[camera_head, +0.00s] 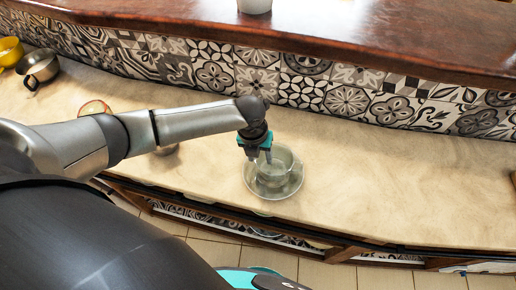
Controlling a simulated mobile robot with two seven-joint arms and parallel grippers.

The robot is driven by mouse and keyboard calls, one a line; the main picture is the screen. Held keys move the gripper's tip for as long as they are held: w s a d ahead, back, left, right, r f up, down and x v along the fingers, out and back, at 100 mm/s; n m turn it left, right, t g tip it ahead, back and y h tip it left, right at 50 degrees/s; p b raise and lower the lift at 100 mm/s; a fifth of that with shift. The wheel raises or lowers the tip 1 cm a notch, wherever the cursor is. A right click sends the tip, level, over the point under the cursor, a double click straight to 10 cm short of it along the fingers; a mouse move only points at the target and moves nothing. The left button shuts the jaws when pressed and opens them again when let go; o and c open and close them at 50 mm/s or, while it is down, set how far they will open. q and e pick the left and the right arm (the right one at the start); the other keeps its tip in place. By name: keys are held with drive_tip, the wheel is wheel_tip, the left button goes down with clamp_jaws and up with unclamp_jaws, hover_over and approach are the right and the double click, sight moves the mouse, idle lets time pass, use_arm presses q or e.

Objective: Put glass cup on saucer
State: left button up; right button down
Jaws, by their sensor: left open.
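The glass cup (277,169) is clear and stands upright over the saucer (289,191), and appears to rest on it. The saucer is a round, pale glassy dish on the beige counter, near its front edge. My left gripper (260,158) reaches in from the left and is open at the cup's left rim. Its fingertips overlap the cup in the picture, and I cannot tell whether they touch it. My right gripper is not in view.
A metal pot (39,66) and a yellow bowl (9,50) stand at the far left. A reddish round item (94,107) shows behind my left arm. A dark wooden ledge (330,30) with patterned tiles runs along the back.

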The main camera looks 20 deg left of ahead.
use_arm(q)
wheel_tip(320, 180, up, 12)
drive_tip(key=s+p, duration=0.1)
drive_tip(key=shift+s+a, duration=0.15)
drive_tip(key=shift+a, duration=0.3)
